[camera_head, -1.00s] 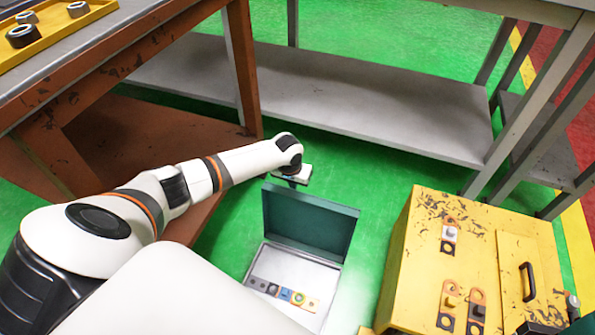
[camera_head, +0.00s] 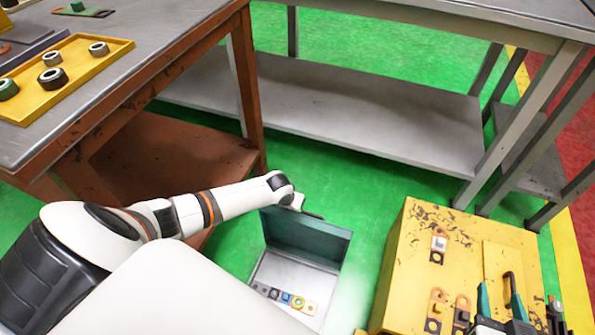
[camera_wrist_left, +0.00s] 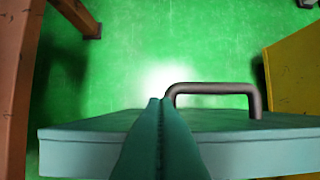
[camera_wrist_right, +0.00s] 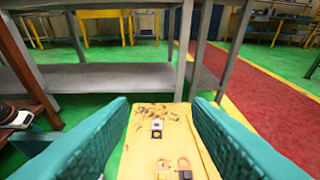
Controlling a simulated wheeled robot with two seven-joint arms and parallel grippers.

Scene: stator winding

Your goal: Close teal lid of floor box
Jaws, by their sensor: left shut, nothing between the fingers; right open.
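The floor box (camera_head: 300,275) stands open on the green floor in the head view. Its teal lid (camera_head: 305,240) is raised roughly upright at the box's far side. In the left wrist view, the lid (camera_wrist_left: 80,150) crosses the lower part, with a brown-grey handle (camera_wrist_left: 215,90) beyond its near edge. My left gripper (camera_wrist_left: 160,102) is shut and empty, its fingers overlapping the lid and its tips next to the handle; contact is unclear. In the head view those fingers are hidden behind the lid. My right gripper (camera_head: 518,308) is open and empty over the yellow box.
Several small coloured parts (camera_head: 285,298) lie in a row inside the floor box. A yellow box (camera_head: 410,270) with a black handle stands to its right. A rusty-orange workbench (camera_head: 215,45) is at left, a grey shelf (camera_head: 370,120) behind. Green floor separates the two boxes.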

